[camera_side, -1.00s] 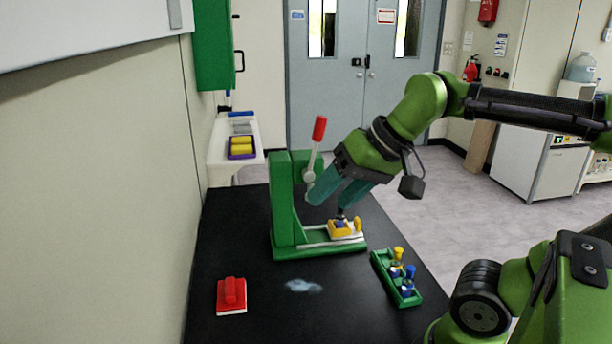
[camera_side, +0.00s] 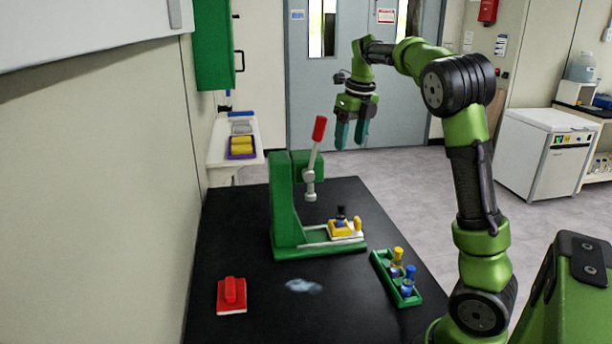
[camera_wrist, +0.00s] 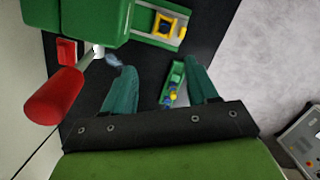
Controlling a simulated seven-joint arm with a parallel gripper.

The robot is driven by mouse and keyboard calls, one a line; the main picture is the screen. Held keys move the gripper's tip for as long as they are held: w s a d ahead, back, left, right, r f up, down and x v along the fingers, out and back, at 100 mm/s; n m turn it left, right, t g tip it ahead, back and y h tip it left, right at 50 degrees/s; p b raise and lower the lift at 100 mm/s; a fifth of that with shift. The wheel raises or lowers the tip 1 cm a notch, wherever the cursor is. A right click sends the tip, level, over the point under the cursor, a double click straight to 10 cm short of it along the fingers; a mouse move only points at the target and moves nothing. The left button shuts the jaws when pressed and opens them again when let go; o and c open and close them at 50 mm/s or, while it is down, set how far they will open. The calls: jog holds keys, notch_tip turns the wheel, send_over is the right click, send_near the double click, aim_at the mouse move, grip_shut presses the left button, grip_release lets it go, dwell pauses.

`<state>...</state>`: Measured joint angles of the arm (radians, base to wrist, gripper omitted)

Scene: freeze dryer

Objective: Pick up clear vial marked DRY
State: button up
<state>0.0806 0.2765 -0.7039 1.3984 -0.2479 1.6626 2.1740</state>
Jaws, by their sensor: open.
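A small vial with a dark top (camera_side: 341,212) stands in the yellow holder (camera_side: 340,231) on the sled of the green press (camera_side: 285,205). A green rack (camera_side: 383,268) at the table's right front holds vials with yellow and blue tops (camera_side: 409,272). The vials are too small for me to read any DRY mark. My gripper (camera_side: 350,146) is open and empty, pointing down, high above the far end of the table. In the wrist view the rack (camera_wrist: 167,96) shows between the open fingers, and the yellow holder (camera_wrist: 165,27) is above them.
The press's red-handled lever (camera_side: 319,130) stands up and looms close at the left of the wrist view (camera_wrist: 55,95). A red block (camera_side: 231,295) lies at the front left, beside a pale smear (camera_side: 303,286). The black table's (camera_side: 330,320) front middle is clear.

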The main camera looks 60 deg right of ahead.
aim_at(342, 205)
jog(key=shift+m, duration=0.5)
jog(key=f, duration=0.5)
jog(key=w+d+f, duration=0.1)
jog(key=f, duration=1.1)
jog(key=shift+w+d, duration=0.15)
jog(key=shift+w, duration=0.1)
jog(key=shift+w+d+f, duration=0.1)
jog(key=shift+w+f, duration=0.05)
jog(key=shift+f, duration=0.85)
jog(key=shift+w+d+f, duration=0.1)
jog(key=shift+w+f, duration=0.1)
jog(key=shift+f, duration=0.75)
jog(key=shift+w+f, duration=0.15)
jog(key=shift+f, duration=0.85)
grip_shut()
jog(key=shift+r, duration=0.1)
